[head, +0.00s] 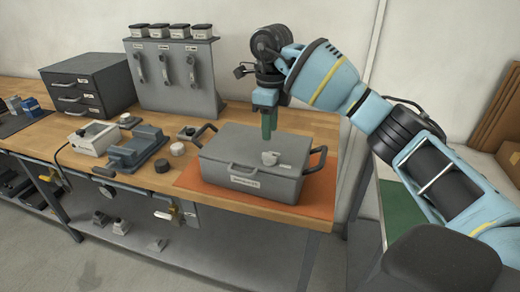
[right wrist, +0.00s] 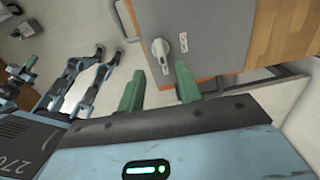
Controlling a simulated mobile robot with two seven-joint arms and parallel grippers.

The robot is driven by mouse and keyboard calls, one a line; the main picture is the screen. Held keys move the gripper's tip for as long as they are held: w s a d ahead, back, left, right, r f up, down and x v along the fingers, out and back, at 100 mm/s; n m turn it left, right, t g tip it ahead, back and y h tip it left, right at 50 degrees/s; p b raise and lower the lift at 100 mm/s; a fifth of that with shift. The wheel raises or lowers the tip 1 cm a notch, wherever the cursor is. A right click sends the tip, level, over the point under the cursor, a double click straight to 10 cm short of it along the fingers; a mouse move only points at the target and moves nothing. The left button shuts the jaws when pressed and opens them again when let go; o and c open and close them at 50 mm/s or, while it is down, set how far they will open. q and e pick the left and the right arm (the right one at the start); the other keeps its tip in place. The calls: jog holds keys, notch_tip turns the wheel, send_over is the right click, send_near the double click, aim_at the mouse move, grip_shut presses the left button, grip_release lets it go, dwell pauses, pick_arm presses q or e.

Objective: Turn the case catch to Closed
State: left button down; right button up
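The grey case (head: 232,150) stands shut on an orange mat (head: 315,206). Its light grey catch (head: 270,158) is on the lid, and it also shows in the right wrist view (right wrist: 160,50) as a round knob with a short lever. A small white label sits beside it, too small to read. My right gripper (head: 268,132) points down above the lid near the catch. In the right wrist view its green fingers (right wrist: 160,88) are apart with nothing between them; the catch lies just beyond the fingertips. My left gripper is not in the head view.
To the left on the wooden bench are a grey clamp-like device (head: 137,150), a white box (head: 95,138), and small round knobs (head: 177,148). A grey panel (head: 185,95) and drawer unit (head: 95,75) stand behind.

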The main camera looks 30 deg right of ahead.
aim_at(270, 154)
jog(key=shift+s+d+f, duration=0.1)
jog(key=shift+d+f, duration=0.05)
jog(key=shift+f, duration=3.7)
jog(key=shift+c, duration=0.2)
grip_shut()
